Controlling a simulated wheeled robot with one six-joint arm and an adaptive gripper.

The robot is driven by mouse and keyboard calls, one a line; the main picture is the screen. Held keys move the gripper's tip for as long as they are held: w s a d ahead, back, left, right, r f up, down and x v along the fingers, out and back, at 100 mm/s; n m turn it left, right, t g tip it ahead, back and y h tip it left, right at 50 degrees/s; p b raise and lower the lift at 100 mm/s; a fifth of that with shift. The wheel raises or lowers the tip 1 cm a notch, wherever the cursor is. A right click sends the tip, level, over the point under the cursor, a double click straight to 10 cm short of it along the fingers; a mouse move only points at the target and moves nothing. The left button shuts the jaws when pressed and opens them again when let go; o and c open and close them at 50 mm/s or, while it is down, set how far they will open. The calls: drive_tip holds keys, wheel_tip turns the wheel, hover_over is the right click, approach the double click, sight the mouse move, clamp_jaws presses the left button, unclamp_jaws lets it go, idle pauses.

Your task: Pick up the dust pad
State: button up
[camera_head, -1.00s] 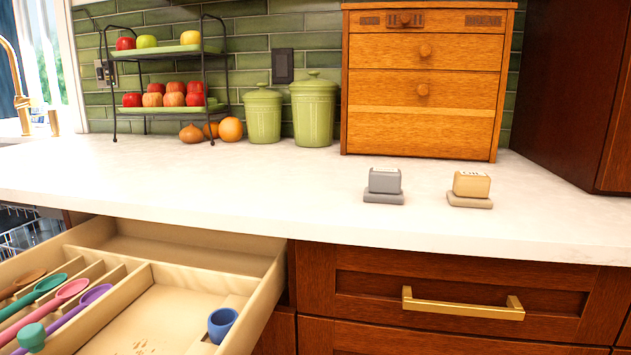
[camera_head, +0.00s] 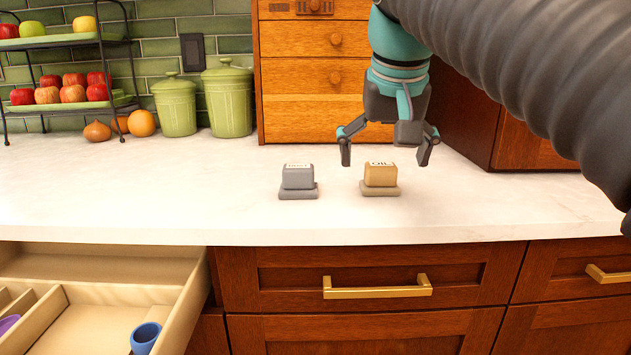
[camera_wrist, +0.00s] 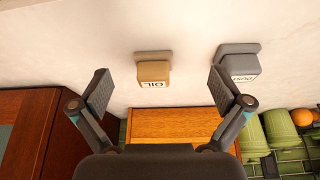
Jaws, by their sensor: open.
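The dust pad (camera_head: 298,178) is a grey block on a flat grey base, standing on the white counter left of the oil pad. Its label reads DUST in the wrist view (camera_wrist: 238,65). The tan oil pad (camera_head: 380,176) stands beside it, labelled OIL; it also shows in the wrist view (camera_wrist: 154,72). My gripper (camera_head: 387,158) is open and empty, pointing down with its fingers above and around the oil pad in the picture. In the wrist view the oil pad lies between the fingers (camera_wrist: 168,90), and the dust pad lies by the right finger.
An open drawer (camera_head: 190,300) with dividers and a blue cup (camera_head: 145,337) juts out at lower left. A wooden drawer box (camera_head: 312,120), green canisters (camera_head: 228,100) and a fruit rack (camera_head: 75,107) stand at the back. The counter (camera_head: 150,200) around the pads is clear.

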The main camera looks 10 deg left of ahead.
approach(298, 166)
drive_tip(key=d+r, duration=0.1)
drive_tip(key=shift+g, duration=0.3)
drive_tip(key=shift+s+a+x, duration=0.1)
drive_tip(key=shift+a+x, duration=0.05)
drive_tip(key=shift+x, duration=2)
drive_tip(key=shift+s+a+x, duration=0.1)
drive_tip(key=shift+x, duration=2.1)
drive_tip(key=shift+s+a+x, duration=0.1)
drive_tip(key=shift+a+x, duration=0.05)
drive_tip(key=shift+x, duration=2)
drive_tip(key=c, duration=1.3)
drive_tip(key=shift+c, duration=0.2)
drive_tip(key=shift+r+n, duration=0.3)
drive_tip(key=shift+r, duration=1.65)
drive_tip(key=s+d+r, duration=0.6)
drive_tip(key=d+r, duration=0.1)
drive_tip(key=d, duration=0.2)
drive_tip(key=shift+s+d, duration=0.3)
drive_tip(key=shift+s, duration=0.05)
